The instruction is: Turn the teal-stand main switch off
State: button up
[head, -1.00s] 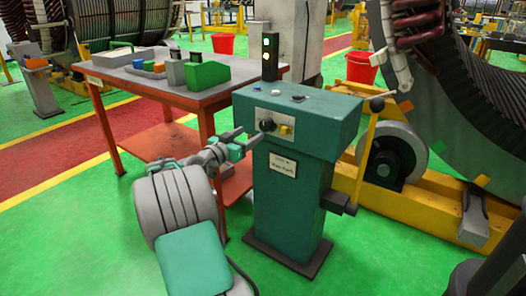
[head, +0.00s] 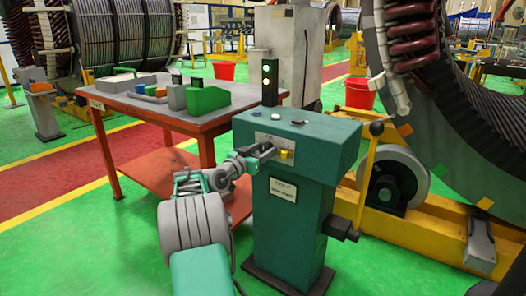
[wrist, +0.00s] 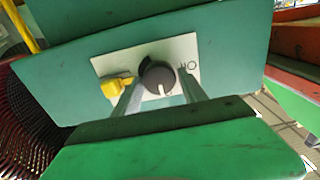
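The teal stand (head: 290,215) stands upright in the middle of the head view, with a pale control plate on its sloped front. On the plate, the main switch, a round black knob (wrist: 157,78) with a white mark, fills the middle of the wrist view. The mark points down in that picture. My gripper (head: 268,151) reaches the plate from the left. In the wrist view its two fingers (wrist: 163,80) stand apart on either side of the knob, with a gap at the right finger. Whether the left finger touches cannot be told. In the head view the gripper hides the knob.
A yellow part (wrist: 116,86) sits close beside the left finger, and also shows in the head view (head: 286,154). A signal lamp (head: 268,82) rises from the stand. A red table (head: 170,105) stands behind left; a yellow frame with a wheel (head: 395,165) is at the right.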

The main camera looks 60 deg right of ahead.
jog(key=c, duration=1)
jog(key=shift+n+p, duration=0.3)
jog(key=n+p, duration=0.3)
jog(key=shift+w+r, duration=0.1)
jog(key=shift+r, duration=0.05)
jog(key=n+p, duration=0.3)
jog(key=n, duration=0.1)
jog(key=shift+n+p, duration=0.35)
jog(key=shift+n, duration=0.05)
jog(key=n+p, duration=0.3)
jog(key=n, duration=0.1)
jog(key=shift+w+n, duration=0.1)
jog(key=shift+n, duration=0.2)
jog(key=shift+f+n+p, duration=0.2)
jog(key=shift+n+p, duration=0.75)
jog(key=shift+n, duration=0.3)
jog(key=shift+f+n+p, duration=0.2)
jog(key=shift+n+p, duration=0.7)
jog(key=shift+n, duration=0.35)
